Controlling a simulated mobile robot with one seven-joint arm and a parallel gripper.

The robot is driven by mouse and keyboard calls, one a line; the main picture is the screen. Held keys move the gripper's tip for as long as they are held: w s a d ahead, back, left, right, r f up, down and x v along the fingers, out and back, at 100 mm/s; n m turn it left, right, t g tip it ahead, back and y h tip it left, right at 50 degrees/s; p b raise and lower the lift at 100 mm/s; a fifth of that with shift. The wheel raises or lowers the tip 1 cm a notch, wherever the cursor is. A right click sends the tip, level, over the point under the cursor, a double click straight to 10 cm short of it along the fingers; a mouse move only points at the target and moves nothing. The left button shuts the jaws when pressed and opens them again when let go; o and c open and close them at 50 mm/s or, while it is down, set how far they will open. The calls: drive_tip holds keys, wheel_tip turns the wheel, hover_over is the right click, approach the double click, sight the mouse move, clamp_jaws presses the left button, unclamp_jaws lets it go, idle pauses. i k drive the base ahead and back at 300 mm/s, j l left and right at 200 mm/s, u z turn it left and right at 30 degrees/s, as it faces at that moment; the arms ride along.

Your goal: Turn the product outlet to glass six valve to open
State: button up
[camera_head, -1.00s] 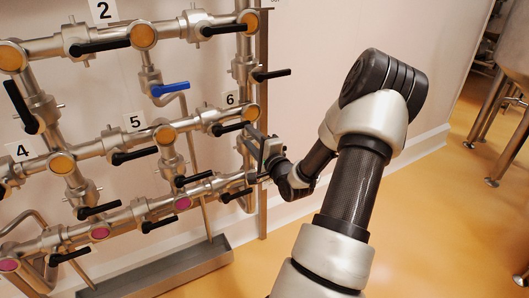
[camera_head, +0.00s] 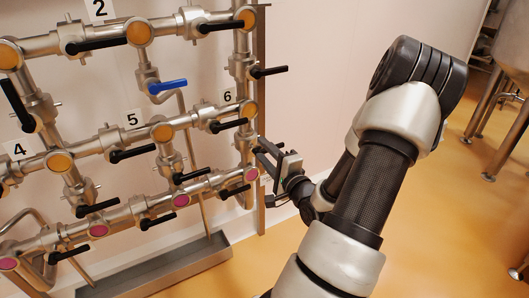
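The label 6 (camera_head: 227,96) is on the wall at the right end of the pipe rack. Near it, black valve handles show: one just below the label (camera_head: 229,124), one above on the upright pipe (camera_head: 267,71), and one on the lowest pipe (camera_head: 234,191) beside a pink cap (camera_head: 251,174). No lettering shows which is the product outlet to glass six valve. My gripper (camera_head: 261,150) is right of the rack's right upright, its two dark fingers pointing left with a gap between them. It holds nothing that I can see; contact with the pipes cannot be told.
A blue handle (camera_head: 167,86) and several other black handles stick out from the pipes to the left. A metal trough (camera_head: 165,272) lies below the rack. The orange floor (camera_head: 430,215) is clear to the right, with metal-legged tanks (camera_head: 508,150) beyond.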

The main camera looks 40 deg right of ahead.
sight(256, 74)
drive_tip(key=z, duration=1.4)
